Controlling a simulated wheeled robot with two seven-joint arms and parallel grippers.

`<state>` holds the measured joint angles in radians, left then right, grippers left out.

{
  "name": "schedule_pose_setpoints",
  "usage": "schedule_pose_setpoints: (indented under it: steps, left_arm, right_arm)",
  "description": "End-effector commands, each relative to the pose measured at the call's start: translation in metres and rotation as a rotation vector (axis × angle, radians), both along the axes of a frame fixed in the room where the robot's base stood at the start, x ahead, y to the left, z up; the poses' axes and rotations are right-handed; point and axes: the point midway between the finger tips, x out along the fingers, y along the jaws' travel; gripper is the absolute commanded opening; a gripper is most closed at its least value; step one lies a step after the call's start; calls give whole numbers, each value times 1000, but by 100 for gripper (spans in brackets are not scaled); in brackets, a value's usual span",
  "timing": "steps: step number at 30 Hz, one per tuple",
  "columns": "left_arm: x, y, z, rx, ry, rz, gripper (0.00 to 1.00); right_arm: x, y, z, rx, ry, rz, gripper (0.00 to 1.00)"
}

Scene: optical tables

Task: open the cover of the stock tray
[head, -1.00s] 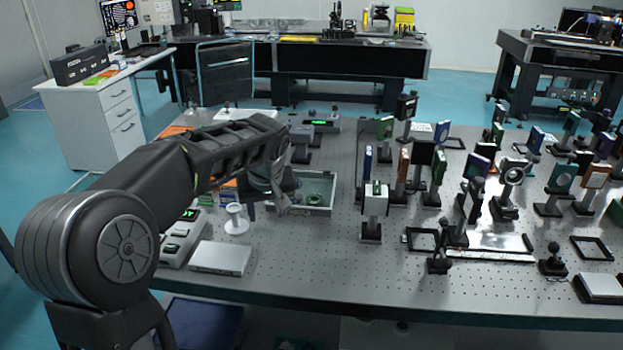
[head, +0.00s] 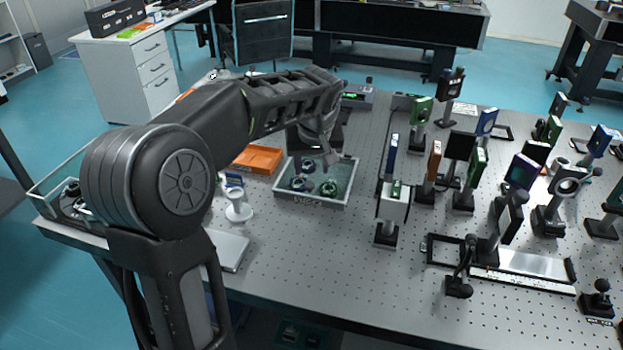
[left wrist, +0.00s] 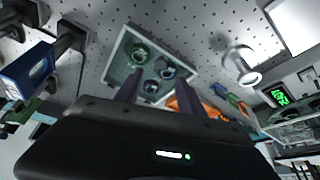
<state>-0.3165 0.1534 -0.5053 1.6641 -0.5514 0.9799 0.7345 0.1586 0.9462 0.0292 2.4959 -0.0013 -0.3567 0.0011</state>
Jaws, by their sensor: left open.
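The stock tray (head: 345,199) is a shallow, pale-rimmed box on the perforated table, with several dark and green round parts inside. It also shows in the left wrist view (left wrist: 113,62). Its parts show through the top; I cannot tell a clear cover from its walls. My left gripper (head: 328,152) is over the tray's far side in the head view, partly hidden by its own wrist. In the left wrist view the fingers (left wrist: 157,82) are apart and empty, pointing towards the tray; contact cannot be told. My right gripper is not in view.
An orange bin (head: 259,159) is left of the tray and a white spool-shaped stand (head: 238,208) is near its left front. A white optic mount (head: 393,203) and several other mounts stand to the right. Bare table lies in front of the tray.

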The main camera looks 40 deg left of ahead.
Motion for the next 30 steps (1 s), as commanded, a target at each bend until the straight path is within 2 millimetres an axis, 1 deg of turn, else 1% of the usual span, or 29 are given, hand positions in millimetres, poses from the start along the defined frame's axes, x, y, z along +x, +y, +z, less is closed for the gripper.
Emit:
schedule_pose_setpoints:
  steps: [5,12,15,19,26,30]
  left_arm:
    - [4,5,-17,1,4,2,46]
    - [15,15,-52,2,6,1,46]
    - [18,18,-63,0,4,1,46]
    - [21,19,-69,0,1,0,46]
    - [21,19,-69,0,0,0,46]
    - [21,19,-69,0,0,0,36]
  right_arm:
    - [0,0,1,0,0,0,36]
    - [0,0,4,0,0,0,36]
    - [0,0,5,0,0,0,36]
    - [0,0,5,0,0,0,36]
    - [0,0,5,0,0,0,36]
    - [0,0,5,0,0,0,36]
